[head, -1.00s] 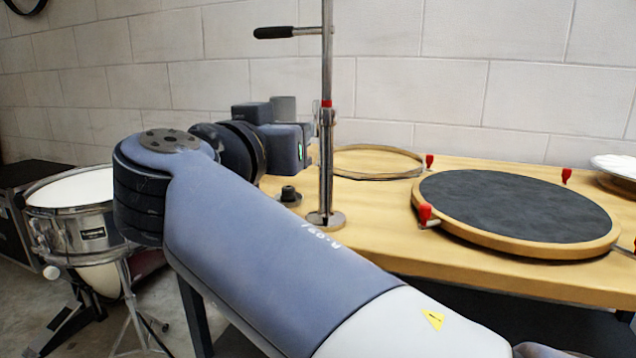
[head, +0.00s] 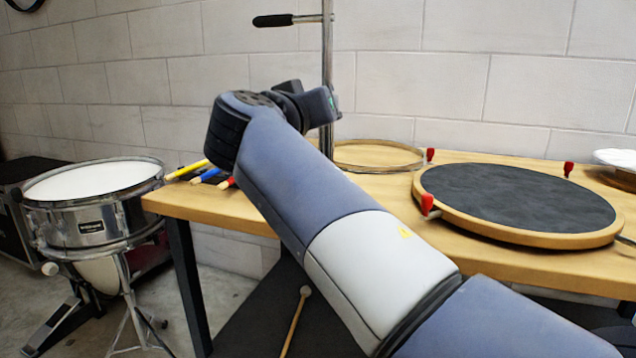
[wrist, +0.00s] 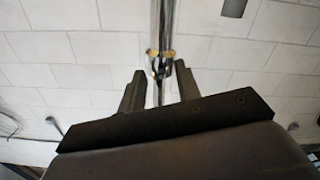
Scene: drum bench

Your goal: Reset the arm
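My gripper (wrist: 160,74) shows in the wrist view with its two dark fingers spread apart and nothing seen held between them. The wall fills most of that view, and an upright metal pole runs behind the gap between the fingers. In the head view my arm is folded, reaching up and left from the lower right. Its wrist end is in front of the metal pole (head: 327,60), whose lower part and base are hidden by the arm. The gripper fingers cannot be made out in the head view.
The wooden bench (head: 490,258) carries a round dark practice pad (head: 515,198), a wooden hoop (head: 375,167) and several coloured sticks (head: 205,174). A snare drum (head: 95,195) stands left of the bench. A mallet (head: 296,318) shows below it. A white round object (head: 618,160) is at right.

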